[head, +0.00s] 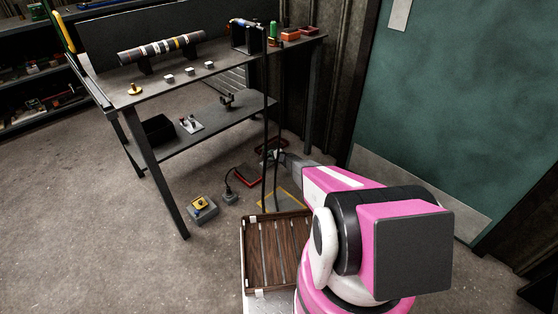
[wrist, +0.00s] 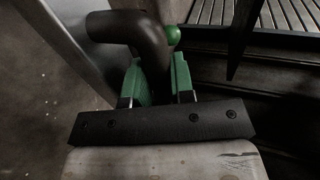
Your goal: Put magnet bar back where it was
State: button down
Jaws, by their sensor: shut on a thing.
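My gripper (wrist: 158,82) has green-padded fingers, and in the wrist view they are closed on a dark, rounded, bent piece. I take this piece to be the magnet bar (wrist: 148,42); its far end is not clearly visible. In the head view my gripper (head: 282,157) is low, below tabletop height, just right of the workbench and close to dark upright lines. My arm reaches there from the lower right. What it holds is too small to make out in that view.
The dark workbench (head: 165,84) carries a banded shaft (head: 162,49), small blocks and red trays (head: 299,33). A lower shelf (head: 215,128) holds a black box (head: 157,129). A slatted wooden tray (head: 277,253) is near me. A yellow-topped box (head: 201,206) stands on the floor. A green door (head: 466,105) is at right.

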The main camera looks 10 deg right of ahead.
jog(key=w+d+f, duration=0.3)
jog(key=w+d, duration=0.1)
jog(key=w, duration=0.1)
jog(key=w+d+f, duration=0.1)
jog(key=w+f, duration=0.1)
jog(key=shift+w+d+f, duration=0.25)
jog(key=shift+d+f, duration=0.1)
jog(key=shift+d, duration=0.05)
jog(key=shift+f, duration=2)
jog(key=shift+r, duration=0.1)
jog(key=c, duration=1)
grip_release()
